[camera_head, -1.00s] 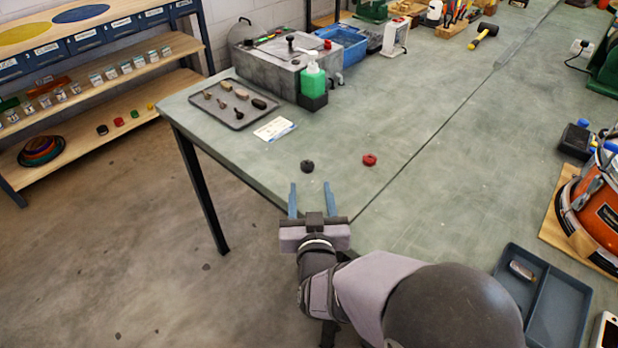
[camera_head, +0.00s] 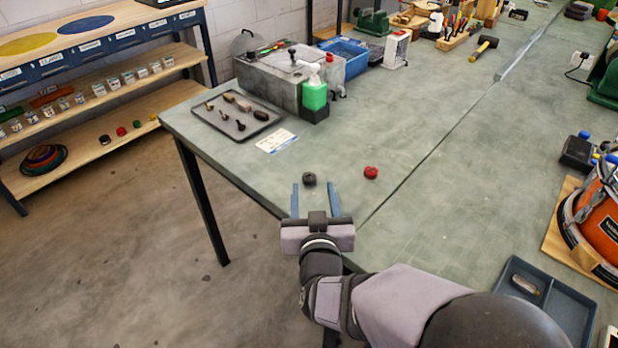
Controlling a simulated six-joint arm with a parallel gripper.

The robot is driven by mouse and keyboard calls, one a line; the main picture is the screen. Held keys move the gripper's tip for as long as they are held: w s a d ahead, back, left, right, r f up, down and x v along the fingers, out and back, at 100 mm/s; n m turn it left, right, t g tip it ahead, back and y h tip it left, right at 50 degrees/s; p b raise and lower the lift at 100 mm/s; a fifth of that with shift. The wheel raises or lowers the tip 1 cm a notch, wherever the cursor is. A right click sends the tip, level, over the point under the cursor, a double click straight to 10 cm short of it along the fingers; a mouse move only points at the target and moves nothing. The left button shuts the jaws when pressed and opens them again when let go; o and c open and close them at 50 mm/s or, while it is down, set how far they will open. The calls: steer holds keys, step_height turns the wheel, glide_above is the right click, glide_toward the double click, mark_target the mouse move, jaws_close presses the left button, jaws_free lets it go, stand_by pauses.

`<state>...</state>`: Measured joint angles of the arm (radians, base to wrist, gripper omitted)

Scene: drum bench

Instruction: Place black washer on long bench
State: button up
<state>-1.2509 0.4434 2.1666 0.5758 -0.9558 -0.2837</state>
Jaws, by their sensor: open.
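The black washer (camera_head: 309,179) lies on the green-grey long bench (camera_head: 420,115), near its front left edge. A red washer-like piece (camera_head: 371,172) lies to its right, apart from it. My gripper (camera_head: 315,190) is open at the bench's near edge, its two blue fingers pointing at the black washer. In the picture the washer appears between or just beyond the fingertips, and the gripper holds nothing. I cannot tell how high the fingers are above the bench.
A dark tray of small tools (camera_head: 237,115), a card (camera_head: 277,141) and a green bottle (camera_head: 314,95) stand farther back left. A blue-grey divided tray (camera_head: 570,312) and an orange drum (camera_head: 598,215) are at right. The bench middle is clear.

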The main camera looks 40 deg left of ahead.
mark_target(309, 180)
step_height(309, 180, down, 2)
steer(key=shift+f, duration=0.15)
steer(key=shift+p+x, duration=0.55)
steer(key=shift+x, duration=3.1)
steer(key=shift+s+a+f, duration=0.15)
steer(key=shift+s, duration=0.05)
steer(key=c, duration=1.1)
